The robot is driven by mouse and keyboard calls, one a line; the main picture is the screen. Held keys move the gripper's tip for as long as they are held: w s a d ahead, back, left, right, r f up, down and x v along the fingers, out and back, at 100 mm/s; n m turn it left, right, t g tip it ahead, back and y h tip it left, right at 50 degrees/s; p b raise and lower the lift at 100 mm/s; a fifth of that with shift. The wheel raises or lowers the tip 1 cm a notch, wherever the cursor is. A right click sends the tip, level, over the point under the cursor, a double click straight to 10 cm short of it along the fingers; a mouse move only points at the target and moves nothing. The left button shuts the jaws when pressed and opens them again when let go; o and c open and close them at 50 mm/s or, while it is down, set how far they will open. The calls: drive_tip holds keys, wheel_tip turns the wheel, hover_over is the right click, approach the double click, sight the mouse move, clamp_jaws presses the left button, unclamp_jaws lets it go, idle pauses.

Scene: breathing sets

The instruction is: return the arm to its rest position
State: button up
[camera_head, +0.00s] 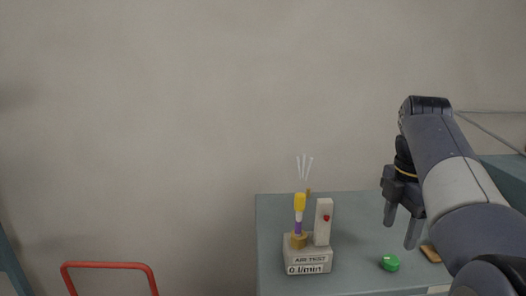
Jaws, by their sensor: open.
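My arm (459,185) comes in from the lower right, bent at a joint near the top. My gripper (402,229) hangs from it, pointing down, its two fingers apart and nothing between them. It appears above the right part of a grey-blue table (350,220). In the picture it is above and right of a green round cap (390,262). The arm hides part of the table's right side.
A test device (307,255) labelled "0 l/min" stands on the table, with a yellow and purple piece (299,207) upright on it. A brown item (430,253) lies right of the cap. A red rail (107,265) stands lower left. A plain wall is behind.

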sight(392, 258)
wheel_tip(392, 258, down, 7)
idle(0.4)
wheel_tip(392, 258, up, 11)
wheel_tip(392, 258, down, 11)
drive_tip(key=shift+f+p, duration=0.1)
drive_tip(key=shift+p, duration=0.2)
drive_tip(key=m, duration=1)
drive_tip(key=shift+m, duration=0.4)
drive_tip(key=m, duration=1)
idle(0.5)
